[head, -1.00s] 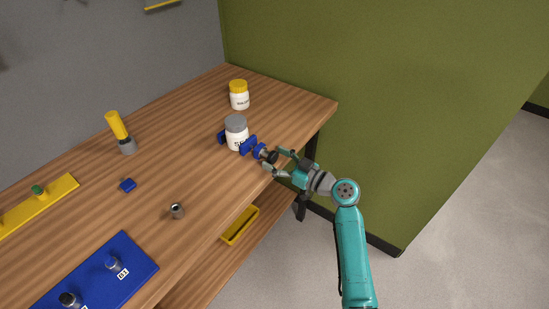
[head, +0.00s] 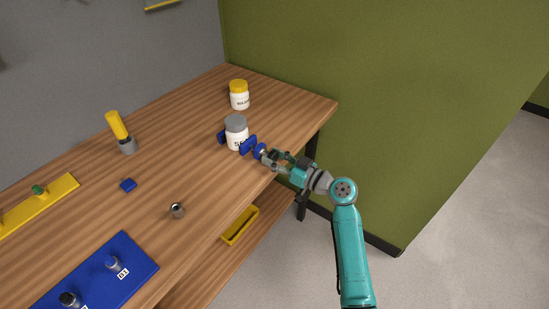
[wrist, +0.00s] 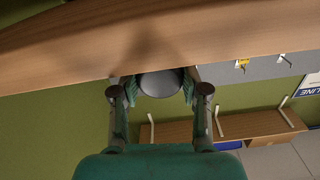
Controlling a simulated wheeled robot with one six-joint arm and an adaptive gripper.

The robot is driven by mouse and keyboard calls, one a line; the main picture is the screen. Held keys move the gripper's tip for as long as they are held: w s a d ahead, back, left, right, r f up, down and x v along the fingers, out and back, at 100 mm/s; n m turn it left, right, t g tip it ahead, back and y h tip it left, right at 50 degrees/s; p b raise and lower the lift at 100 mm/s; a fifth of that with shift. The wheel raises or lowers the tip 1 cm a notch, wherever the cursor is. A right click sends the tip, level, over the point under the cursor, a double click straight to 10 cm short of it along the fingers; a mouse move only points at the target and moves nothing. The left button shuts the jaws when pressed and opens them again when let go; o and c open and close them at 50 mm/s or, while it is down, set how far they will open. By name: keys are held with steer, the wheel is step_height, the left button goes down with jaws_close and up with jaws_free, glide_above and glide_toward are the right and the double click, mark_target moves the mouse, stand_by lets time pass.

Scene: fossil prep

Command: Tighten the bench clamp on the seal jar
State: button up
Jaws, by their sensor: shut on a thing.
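The seal jar (head: 237,132), white with a grey lid, stands upright near the right end of the bench. The blue bench clamp (head: 248,145) has a jaw on each side of the jar. Its screw end with a dark knob points toward the front edge. My gripper (head: 270,158) is shut on that knob. In the wrist view the dark round knob (wrist: 160,83) sits between the two fingers of my gripper (wrist: 160,90). I cannot tell whether the clamp jaws press on the jar.
A white jar with a yellow lid (head: 239,95) stands behind the seal jar. A yellow-handled tool (head: 117,126), a small blue block (head: 128,185), a small metal cup (head: 177,210) and a blue board (head: 140,255) are to the left. A green wall (head: 400,110) rises beyond the bench's right end.

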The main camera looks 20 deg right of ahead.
steer(key=shift+m, duration=0.8)
steer(key=o, duration=1.2)
steer(key=shift+c, duration=0.2)
